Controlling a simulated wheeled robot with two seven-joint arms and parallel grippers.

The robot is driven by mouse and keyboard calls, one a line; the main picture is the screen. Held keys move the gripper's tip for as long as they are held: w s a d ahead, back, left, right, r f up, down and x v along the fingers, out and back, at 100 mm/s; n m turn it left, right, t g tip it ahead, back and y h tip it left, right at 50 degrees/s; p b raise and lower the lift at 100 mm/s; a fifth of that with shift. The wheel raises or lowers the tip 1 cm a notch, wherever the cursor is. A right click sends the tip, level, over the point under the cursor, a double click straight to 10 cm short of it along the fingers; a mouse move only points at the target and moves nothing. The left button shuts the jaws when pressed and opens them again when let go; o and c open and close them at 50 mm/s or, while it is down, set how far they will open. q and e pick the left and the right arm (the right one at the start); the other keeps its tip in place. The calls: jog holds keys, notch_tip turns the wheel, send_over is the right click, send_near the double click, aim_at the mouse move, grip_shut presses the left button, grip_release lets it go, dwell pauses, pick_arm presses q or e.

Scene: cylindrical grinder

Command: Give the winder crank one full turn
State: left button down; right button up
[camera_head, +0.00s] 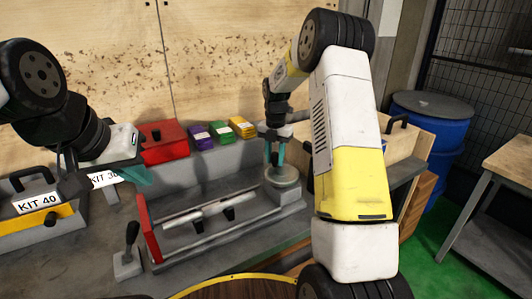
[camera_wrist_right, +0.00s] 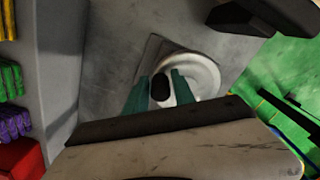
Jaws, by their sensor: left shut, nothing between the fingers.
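The winder crank is a pale round disc (camera_head: 283,177) with a black knob, on a grey base at the right end of the bench fixture. In the right wrist view the disc (camera_wrist_right: 205,72) lies below my right gripper (camera_wrist_right: 160,82), and the black knob (camera_wrist_right: 160,88) stands between its two teal fingers. The fingers look closed against the knob's sides. In the head view my right gripper (camera_head: 274,153) points down over the disc, and the knob is hidden there. My left gripper (camera_head: 138,178) is shut and empty, above the bench at the left.
A fixture with a red end plate (camera_head: 148,230) and a metal bar (camera_head: 208,210) lies left of the disc. A black-handled lever (camera_head: 130,245) stands in front. A red box (camera_head: 164,142) and purple, green and yellow packs (camera_head: 222,133) line the back. KIT 40 (camera_head: 38,203) sits left.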

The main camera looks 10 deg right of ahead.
grip_shut()
jog(key=shift+d, duration=0.1)
